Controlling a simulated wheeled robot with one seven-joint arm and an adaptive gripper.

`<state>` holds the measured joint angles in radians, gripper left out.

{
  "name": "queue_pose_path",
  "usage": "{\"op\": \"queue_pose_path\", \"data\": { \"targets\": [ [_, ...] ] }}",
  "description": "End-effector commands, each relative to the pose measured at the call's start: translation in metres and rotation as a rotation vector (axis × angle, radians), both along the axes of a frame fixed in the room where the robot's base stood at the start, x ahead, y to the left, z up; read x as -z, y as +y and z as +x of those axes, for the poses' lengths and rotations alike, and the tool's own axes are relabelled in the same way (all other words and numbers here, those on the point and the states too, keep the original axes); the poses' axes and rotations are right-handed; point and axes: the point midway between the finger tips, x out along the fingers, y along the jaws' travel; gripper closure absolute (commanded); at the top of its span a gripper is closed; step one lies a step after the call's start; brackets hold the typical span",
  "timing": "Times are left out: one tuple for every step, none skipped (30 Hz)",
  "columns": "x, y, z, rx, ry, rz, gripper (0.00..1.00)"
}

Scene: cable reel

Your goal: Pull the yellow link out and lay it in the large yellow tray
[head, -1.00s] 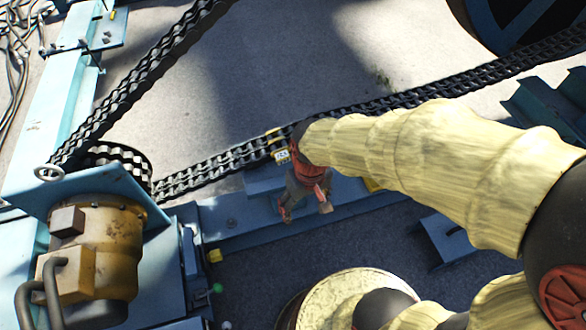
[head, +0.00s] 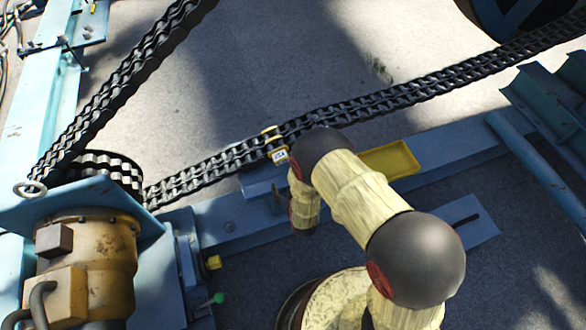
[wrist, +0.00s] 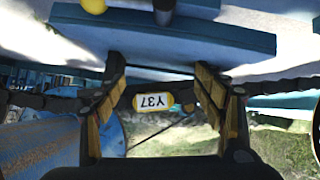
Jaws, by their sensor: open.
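The yellow link (head: 277,147) sits in the black chain, left of my arm in the head view. It carries a white label, which reads upside down as Y37 in the wrist view (wrist: 153,101). My gripper (wrist: 162,85) is open, with a finger on each side of the link in the wrist view. No contact is visible, and I cannot tell how far off the link is. In the head view my arm mostly hides the gripper. The large yellow tray (head: 392,160) lies on the blue beam to the right of the link, looks empty and is partly covered by my arm.
The black chain (head: 420,92) runs across to the upper right and over a sprocket (head: 112,165) at the left. A rusty yellow motor (head: 95,250) stands at lower left. A blue plate (wrist: 160,35) crosses the top of the wrist view. Open concrete lies behind the chain.

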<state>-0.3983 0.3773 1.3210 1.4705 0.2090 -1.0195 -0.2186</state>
Motion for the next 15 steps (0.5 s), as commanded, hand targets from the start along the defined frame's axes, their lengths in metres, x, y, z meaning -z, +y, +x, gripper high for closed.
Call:
{"op": "queue_pose_path", "data": {
  "targets": [
    [-0.015,0.002,0.011,-0.002,-0.063,0.005,0.3],
    [-0.023,0.003,0.016,-0.003,-0.096,0.006,0.3],
    [-0.031,0.003,0.02,-0.004,-0.131,0.008,0.3],
    [-0.036,0.003,0.022,-0.005,-0.151,0.008,0.3],
    [-0.04,0.004,0.024,-0.006,-0.169,0.008,0.3],
    [-0.044,0.004,0.026,-0.008,-0.186,0.008,0.3],
    [-0.046,0.004,0.028,-0.008,-0.196,0.007,0.3],
    [-0.047,0.005,0.029,-0.01,-0.201,0.007,0.3],
    [-0.047,0.005,0.032,-0.012,-0.205,0.004,0.3],
    [-0.045,0.006,0.034,-0.012,-0.204,0.002,0.3],
    [-0.044,0.006,0.037,-0.013,-0.205,0.002,0.3],
    [-0.042,0.007,0.041,-0.011,-0.205,0.002,0.3],
    [-0.04,0.008,0.045,-0.012,-0.204,0.003,0.3],
    [-0.038,0.008,0.049,-0.011,-0.204,0.003,0.3],
    [-0.036,0.009,0.054,-0.011,-0.204,0.003,0.3]
  ]
}}
